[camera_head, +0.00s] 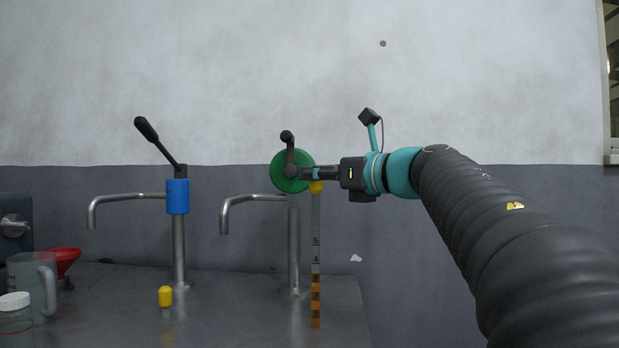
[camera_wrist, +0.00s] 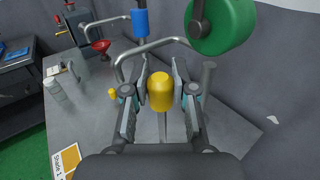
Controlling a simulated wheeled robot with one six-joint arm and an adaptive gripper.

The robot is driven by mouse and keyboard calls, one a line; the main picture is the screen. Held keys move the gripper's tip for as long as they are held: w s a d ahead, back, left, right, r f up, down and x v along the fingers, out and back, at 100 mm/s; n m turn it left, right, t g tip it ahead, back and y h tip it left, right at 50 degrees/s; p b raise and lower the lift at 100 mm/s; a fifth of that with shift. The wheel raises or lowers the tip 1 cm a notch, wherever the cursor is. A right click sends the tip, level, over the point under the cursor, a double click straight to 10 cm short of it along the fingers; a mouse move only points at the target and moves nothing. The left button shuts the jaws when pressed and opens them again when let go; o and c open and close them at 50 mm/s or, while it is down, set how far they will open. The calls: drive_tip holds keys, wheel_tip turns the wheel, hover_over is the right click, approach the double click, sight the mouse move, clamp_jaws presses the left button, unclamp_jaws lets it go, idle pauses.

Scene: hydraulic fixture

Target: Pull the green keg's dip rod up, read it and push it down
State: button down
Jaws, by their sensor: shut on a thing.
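My gripper (camera_head: 312,175) is shut on the yellow knob (camera_head: 316,187) of the dip rod. The wrist view shows the yellow knob (camera_wrist: 160,92) between the two fingers. The dip rod (camera_head: 316,225) hangs upright below the knob, well drawn up above the bench top. It is a flat grey strip with the numerals 5 and 4 readable. Below the 4 it has brown and orange bands down to the bench. The green pump wheel (camera_head: 284,176) with its dark crank stands just behind and left of my gripper. No keg body shows.
A steel pipe (camera_head: 293,250) and curved spout stand beside the rod. Left are a blue lever pump (camera_head: 178,197) and another yellow knob (camera_head: 165,296). A red funnel (camera_head: 65,259), a jug (camera_head: 40,290) and a white-capped bottle (camera_head: 15,320) stand far left.

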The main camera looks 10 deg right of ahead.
drive_tip(key=c, duration=0.9)
unclamp_jaws()
drive_tip(key=v, duration=1.2)
